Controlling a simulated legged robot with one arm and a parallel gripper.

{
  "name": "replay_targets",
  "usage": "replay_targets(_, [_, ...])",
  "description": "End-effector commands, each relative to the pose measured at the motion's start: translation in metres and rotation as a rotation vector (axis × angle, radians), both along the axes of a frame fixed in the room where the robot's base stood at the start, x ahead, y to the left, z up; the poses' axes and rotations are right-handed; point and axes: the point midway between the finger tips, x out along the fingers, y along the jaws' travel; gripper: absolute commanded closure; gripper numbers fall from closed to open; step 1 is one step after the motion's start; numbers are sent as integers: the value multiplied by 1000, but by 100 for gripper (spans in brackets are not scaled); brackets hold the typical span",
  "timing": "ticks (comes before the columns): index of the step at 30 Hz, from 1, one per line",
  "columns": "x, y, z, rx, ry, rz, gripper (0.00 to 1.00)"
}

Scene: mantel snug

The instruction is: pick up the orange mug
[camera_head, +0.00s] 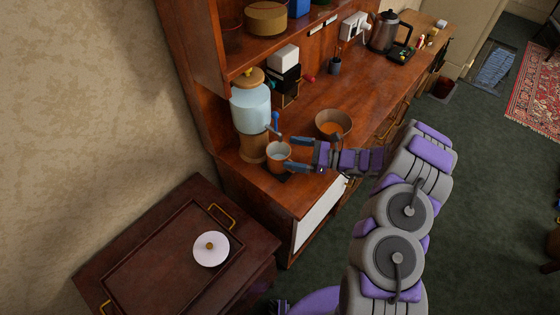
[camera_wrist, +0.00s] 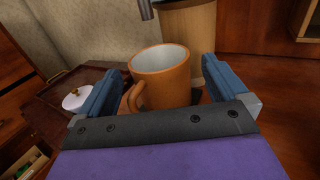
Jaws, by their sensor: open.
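The orange mug (camera_head: 278,156) stands upright on the wooden counter (camera_head: 300,196), at the foot of a glass drink dispenser. In the wrist view the mug (camera_wrist: 163,78) is between my gripper's two blue fingers, with its handle to the left near the left finger. It looks empty, with a pale inside. My gripper (camera_head: 289,153) is open, its fingers reaching to either side of the mug. I cannot tell whether either finger touches it. The gripper's palm (camera_wrist: 160,125) hides the mug's lower part.
The dispenser (camera_head: 250,108) stands just behind the mug, its tap close above. A lower dark cabinet with a tray (camera_head: 150,262) and white lidded dish (camera_head: 210,248) stands at the left front.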

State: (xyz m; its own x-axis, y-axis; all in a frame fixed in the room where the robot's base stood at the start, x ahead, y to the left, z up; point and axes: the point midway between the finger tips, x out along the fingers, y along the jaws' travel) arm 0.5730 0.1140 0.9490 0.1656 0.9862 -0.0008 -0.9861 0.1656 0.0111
Motion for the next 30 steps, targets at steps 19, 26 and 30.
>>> replay_targets(19, [6, 42, 0, 0, 1, 1, 6])
replay_targets(26, [6, 42, 0, 0, 1, 0, 28])
replay_targets(30, [6, 42, 0, 0, 1, 0, 41])
